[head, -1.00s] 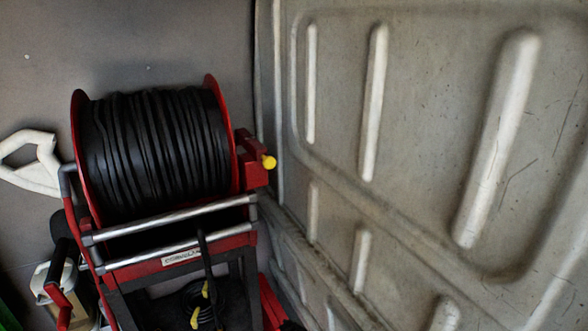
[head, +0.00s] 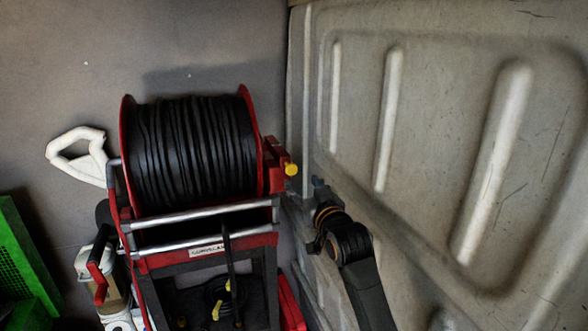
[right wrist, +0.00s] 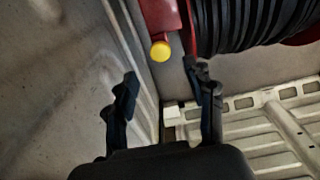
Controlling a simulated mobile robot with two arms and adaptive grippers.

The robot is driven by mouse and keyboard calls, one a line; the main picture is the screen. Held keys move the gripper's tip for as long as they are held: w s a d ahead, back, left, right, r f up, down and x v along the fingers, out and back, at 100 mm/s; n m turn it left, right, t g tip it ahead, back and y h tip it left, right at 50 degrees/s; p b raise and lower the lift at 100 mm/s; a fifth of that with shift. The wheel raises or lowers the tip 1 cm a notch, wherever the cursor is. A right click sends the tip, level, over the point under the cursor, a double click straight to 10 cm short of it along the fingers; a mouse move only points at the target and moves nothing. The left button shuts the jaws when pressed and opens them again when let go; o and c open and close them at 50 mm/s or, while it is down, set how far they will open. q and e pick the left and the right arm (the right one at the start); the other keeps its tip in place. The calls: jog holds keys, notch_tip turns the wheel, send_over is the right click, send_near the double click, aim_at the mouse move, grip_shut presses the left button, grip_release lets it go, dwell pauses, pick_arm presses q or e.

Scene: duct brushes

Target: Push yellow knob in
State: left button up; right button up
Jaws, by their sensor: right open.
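The yellow knob (head: 291,169) sticks out from the red bracket (head: 273,165) on the right side of the hose reel (head: 190,150). My right gripper (head: 316,186) is just right of and slightly below the knob in the head view, beside the wall panel. In the right wrist view, the right gripper (right wrist: 163,84) is open and empty, its two fingers spread apart. The knob (right wrist: 160,51) shows there beyond the fingertips, roughly in line with the gap between them, and looks untouched. My left gripper is not in view.
The ribbed metal wall panel (head: 430,150) stands close on the right of the reel and my right arm. A white handle (head: 80,155) and a green crate (head: 25,265) are on the left. A red frame with metal bars (head: 200,212) supports the reel.

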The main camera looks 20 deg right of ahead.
aim_at(292, 171)
jog(key=w+p, duration=0.1)
jog(key=w, duration=0.6)
jog(key=shift+w+a+p, duration=0.15)
jog(key=shift+w+p, duration=0.15)
jog(key=shift+p, duration=0.1)
grip_shut()
